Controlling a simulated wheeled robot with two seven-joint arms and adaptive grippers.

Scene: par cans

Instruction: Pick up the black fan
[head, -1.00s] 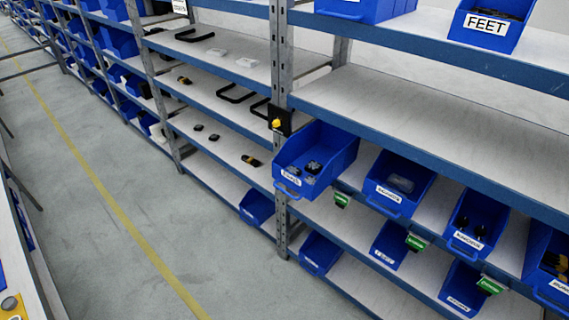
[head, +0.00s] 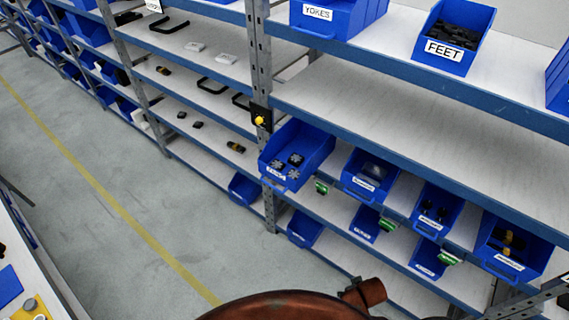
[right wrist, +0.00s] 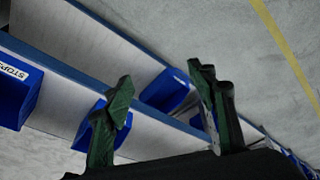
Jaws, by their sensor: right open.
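Dark fans (head: 295,160) with pale star-shaped hubs lie in a blue bin (head: 316,146) on the middle shelf in the head view. The bin's front label is too small to read surely. My right gripper (right wrist: 160,85) shows in the right wrist view, with its two dark green fingers apart and nothing between them. It is above the floor and lower shelves, away from any fan that I can see. No fan shows in the right wrist view. My left gripper is not in view.
More blue bins (head: 370,172) stand right of the fan bin. A shelf post (head: 262,70) with a yellow-knobbed black box (head: 260,118) is just left of it. The shelf above (head: 400,110) is bare. The aisle floor (head: 120,190) is open at left.

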